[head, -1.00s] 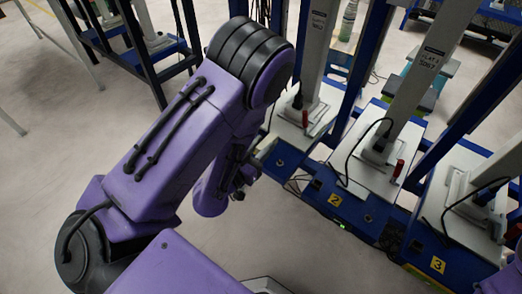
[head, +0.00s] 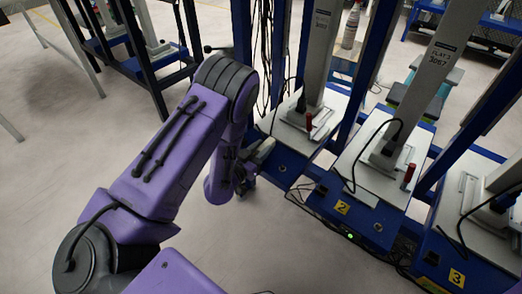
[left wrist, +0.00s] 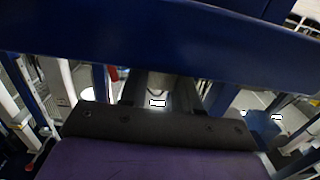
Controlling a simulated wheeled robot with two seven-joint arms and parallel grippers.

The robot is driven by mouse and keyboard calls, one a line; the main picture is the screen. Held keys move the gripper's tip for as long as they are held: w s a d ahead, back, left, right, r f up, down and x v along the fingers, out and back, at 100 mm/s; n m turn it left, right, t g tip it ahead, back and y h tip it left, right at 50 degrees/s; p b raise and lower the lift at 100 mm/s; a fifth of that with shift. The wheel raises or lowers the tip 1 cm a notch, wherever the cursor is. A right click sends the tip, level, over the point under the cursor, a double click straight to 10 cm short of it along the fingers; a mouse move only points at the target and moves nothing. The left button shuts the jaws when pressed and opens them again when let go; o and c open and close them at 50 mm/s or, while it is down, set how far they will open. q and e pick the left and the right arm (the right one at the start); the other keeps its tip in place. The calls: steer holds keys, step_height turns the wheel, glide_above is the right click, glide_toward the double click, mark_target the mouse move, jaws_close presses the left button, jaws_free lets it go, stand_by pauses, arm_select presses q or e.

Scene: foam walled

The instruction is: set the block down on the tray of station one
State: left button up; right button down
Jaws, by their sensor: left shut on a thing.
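My left gripper (head: 257,160) is at the front left edge of the leftmost station, low beside its tray, partly hidden by my purple forearm. It is shut on a pale grey piece, seemingly the block (head: 264,149), of which little shows. In the left wrist view the two dark fingers (left wrist: 158,95) stand either side of a small grey shape, too dim to make out well. The leftmost station, beside number 2, has a white tray top (head: 290,130) on a blue base; its own number is not visible. I cannot tell whether the block touches the tray. My right gripper is not in view.
A grey column (head: 316,60) with a red-handled part (head: 309,122) stands on the leftmost tray. Stations 2 (head: 342,207) and 3 (head: 457,277) adjoin to the right. A dark blue bar (left wrist: 160,40) crosses close before the wrist camera.

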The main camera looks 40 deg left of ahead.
arm_select(q)
steer(key=shift+f, duration=0.15)
steer(key=o, duration=1.1)
steer(key=shift+c, duration=0.2)
steer(key=shift+r, duration=0.3)
steer(key=s+b, duration=0.4)
steer(key=s, duration=0.8)
steer(key=s+d+f+n+g+y, duration=0.2)
steer(key=s+f+n+g+y, duration=0.2)
steer(key=s+f+g, duration=1)
steer(key=s+f+n, duration=0.3)
steer(key=s+f, duration=0.1)
steer(key=f, duration=0.4)
steer(key=shift+d, duration=0.2)
